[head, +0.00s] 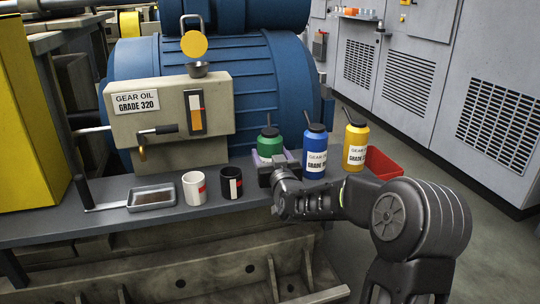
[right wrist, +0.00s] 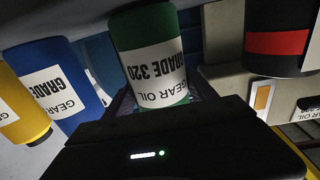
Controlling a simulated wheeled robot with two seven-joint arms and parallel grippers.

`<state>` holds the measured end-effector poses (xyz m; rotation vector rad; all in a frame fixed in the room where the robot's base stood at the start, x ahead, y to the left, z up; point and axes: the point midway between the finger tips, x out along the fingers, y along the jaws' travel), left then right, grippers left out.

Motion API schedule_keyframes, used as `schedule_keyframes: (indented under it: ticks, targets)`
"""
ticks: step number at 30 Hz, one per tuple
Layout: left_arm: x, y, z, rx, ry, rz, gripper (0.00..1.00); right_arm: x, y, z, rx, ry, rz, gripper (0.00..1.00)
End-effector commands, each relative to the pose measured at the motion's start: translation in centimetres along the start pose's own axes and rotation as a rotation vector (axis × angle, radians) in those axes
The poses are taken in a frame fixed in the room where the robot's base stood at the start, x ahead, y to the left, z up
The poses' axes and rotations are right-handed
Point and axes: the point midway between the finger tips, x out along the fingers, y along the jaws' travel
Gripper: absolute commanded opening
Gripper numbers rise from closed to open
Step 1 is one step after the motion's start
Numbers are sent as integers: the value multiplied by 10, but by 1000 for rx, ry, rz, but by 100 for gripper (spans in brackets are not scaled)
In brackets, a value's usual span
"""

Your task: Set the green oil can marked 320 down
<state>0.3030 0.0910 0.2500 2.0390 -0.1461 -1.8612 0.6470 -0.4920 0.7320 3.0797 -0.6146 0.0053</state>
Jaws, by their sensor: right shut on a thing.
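The green oil can (head: 269,142) stands upright on or just over the steel strip (head: 110,192), left of the blue can. Its label reads GRADE 320 in the right wrist view (right wrist: 150,62). My right gripper (head: 272,162) is shut on the green oil can, reaching in from the front right. The gripper hides the can's lower part in the head view, so I cannot tell whether its base touches the strip. My left gripper is in neither view.
A blue can (head: 315,150) and a yellow can (head: 355,146) stand to the right, near a red bin (head: 382,163). A black mug (head: 230,183), a white mug (head: 194,188) and a metal tray (head: 151,197) are to the left. The gear housing (head: 170,110) rises behind.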

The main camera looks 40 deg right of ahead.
Motion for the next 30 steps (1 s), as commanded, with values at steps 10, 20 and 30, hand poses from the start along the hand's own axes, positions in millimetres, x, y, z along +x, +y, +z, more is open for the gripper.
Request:
schedule_keyframes:
  ticks: [10, 20, 30]
  targets:
    - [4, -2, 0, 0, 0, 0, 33, 0, 0, 2, 0, 4, 0, 72]
    - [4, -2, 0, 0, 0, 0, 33, 0, 0, 4, 0, 1, 0, 90]
    - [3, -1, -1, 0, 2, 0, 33, -11, 0, 4, 0, -2, 0, 90]
